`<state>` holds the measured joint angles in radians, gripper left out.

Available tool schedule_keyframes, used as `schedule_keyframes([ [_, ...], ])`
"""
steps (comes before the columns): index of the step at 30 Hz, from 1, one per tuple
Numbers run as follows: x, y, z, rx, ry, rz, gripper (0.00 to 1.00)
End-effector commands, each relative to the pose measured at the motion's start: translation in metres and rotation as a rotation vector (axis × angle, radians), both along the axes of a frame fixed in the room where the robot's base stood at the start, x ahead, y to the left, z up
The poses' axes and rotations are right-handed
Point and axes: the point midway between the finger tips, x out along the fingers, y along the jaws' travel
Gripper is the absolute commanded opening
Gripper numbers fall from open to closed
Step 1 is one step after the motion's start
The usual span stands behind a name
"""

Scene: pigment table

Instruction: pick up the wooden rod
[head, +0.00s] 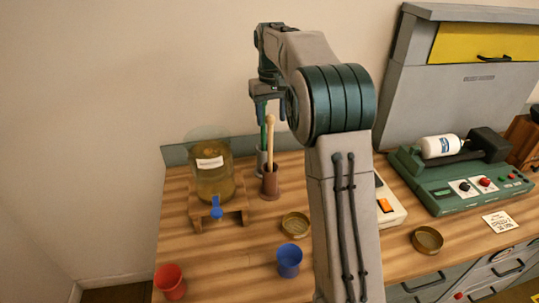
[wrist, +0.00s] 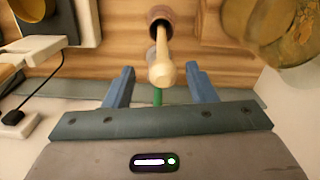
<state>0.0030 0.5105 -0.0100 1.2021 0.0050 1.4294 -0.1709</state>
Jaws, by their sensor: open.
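The wooden rod (head: 270,138) stands upright in a brown cup (head: 270,182) near the back of the table in the head view. In the wrist view the rod (wrist: 162,66) points toward the camera, its thick pale end between my two fingers and its foot in the cup (wrist: 158,14). My gripper (head: 266,104) is above the cups, near the rod's top. In the wrist view my gripper (wrist: 160,82) is open, with a blue finger on each side of the rod and a visible gap to each. The exact height of the fingertips against the rod's end is hard to tell.
A green rod (head: 263,132) stands in a grey cup (head: 262,160) just behind. A dispenser jar (head: 214,185) on a wooden stand is close left. Two shallow brass dishes, a red cup (head: 170,281) and a blue cup (head: 289,260) are in front. A green machine (head: 460,185) is at right.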

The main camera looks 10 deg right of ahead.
Motion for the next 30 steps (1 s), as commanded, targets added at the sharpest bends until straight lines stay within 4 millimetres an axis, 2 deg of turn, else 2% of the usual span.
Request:
schedule_keyframes([
  [5,-0.001,0.001,-0.010,0.000,0.001,0.000,0.51],
  [15,-0.001,0.003,-0.053,0.001,0.001,0.000,0.51],
  [23,-0.001,0.003,-0.057,0.000,0.000,0.000,0.51],
  [24,-0.001,0.003,-0.057,0.000,0.000,0.000,0.46],
  [28,-0.001,0.003,-0.057,0.000,-0.001,0.000,0.09],
  [29,-0.001,0.003,-0.057,0.000,-0.001,0.000,0.03],
  [30,-0.001,0.003,-0.057,0.000,-0.001,0.000,0.03],
])
